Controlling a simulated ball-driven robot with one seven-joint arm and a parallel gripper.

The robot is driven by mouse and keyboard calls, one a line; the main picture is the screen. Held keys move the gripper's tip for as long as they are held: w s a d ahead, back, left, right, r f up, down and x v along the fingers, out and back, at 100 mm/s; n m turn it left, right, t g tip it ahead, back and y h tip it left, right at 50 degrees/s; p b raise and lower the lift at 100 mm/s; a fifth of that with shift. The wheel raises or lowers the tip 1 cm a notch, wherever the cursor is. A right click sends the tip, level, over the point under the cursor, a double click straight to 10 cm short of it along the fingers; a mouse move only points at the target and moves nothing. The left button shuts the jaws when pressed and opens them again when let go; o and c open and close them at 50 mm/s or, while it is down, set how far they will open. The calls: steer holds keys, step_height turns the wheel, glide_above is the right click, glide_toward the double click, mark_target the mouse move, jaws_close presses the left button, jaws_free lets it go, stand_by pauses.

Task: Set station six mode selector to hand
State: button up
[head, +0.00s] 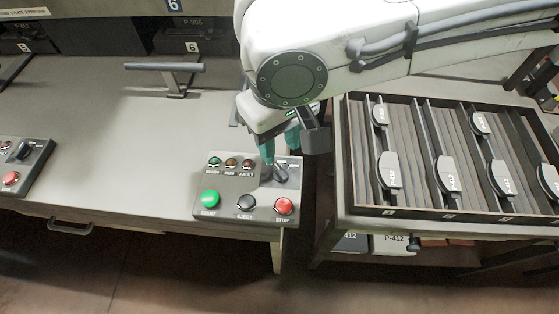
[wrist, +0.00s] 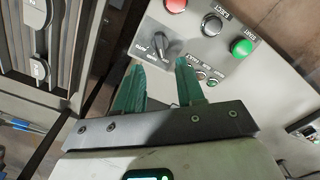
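The station six control panel (head: 236,190) lies on the bench front, below a "6" label. Its black mode selector knob (head: 280,175) is at the upper right of the panel, with small labels too blurred to read for certain. In the wrist view the selector (wrist: 165,48) appears beyond and between my fingertips, its handle slanted. My gripper (head: 279,150) has green fingers and hangs over the panel's top right edge, close to the knob. In the wrist view my gripper (wrist: 159,68) is open, with nothing between its fingers. Whether a finger touches the knob cannot be told.
The panel also bears a green start button (head: 210,199), a black eject button (head: 246,202), a red stop button (head: 283,206) and small lamps. A tray (head: 346,150) of brake shoes stands at the right. Another panel (head: 22,165) sits at far left.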

mark_target(279, 169)
step_height(279, 169, down, 7)
steer(key=shift+r, duration=0.1)
steer(key=shift+c, duration=0.3)
jaws_close()
